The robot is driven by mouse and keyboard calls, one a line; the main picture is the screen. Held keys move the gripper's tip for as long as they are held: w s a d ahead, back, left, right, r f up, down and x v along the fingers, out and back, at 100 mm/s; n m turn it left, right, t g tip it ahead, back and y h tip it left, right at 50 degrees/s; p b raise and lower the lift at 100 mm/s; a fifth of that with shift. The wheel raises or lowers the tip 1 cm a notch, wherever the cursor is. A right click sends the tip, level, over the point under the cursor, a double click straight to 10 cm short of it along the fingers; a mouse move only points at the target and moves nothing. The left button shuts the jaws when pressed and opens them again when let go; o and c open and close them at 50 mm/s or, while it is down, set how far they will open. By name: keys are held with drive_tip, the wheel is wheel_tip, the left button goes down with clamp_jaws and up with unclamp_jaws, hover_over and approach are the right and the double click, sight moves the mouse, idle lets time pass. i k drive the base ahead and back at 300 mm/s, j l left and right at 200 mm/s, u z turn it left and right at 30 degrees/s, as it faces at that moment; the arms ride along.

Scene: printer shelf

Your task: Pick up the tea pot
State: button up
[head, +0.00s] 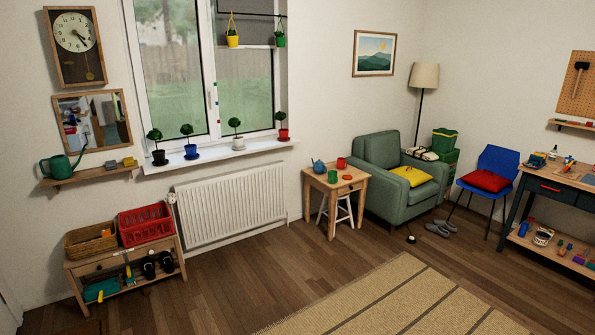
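A small blue tea pot (319,166) stands upright on the back left of a small wooden side table (349,186). Beside it on the same tabletop are a red mug (341,163), a green mug (332,176) and a small orange-red item (348,177). The table stands between the radiator and the green armchair, far from the camera. My gripper is not in the head view, so its state and its place relative to the tea pot are hidden.
A stool (340,210) stands under the side table. The green armchair (383,191) is close on its right, the radiator (231,207) on its left. A striped rug (400,300) lies in front. Bare wooden floor (250,275) is open before the table.

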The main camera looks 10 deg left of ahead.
sight(319, 167)
drive_tip(key=i, duration=4.8)
drive_tip(key=i+u, duration=0.15)
drive_tip(key=i, duration=0.5)
drive_tip(key=i+u, duration=0.15)
drive_tip(key=i, duration=0.5)
drive_tip(key=i+l+u, duration=0.15)
drive_tip(key=i, duration=0.45)
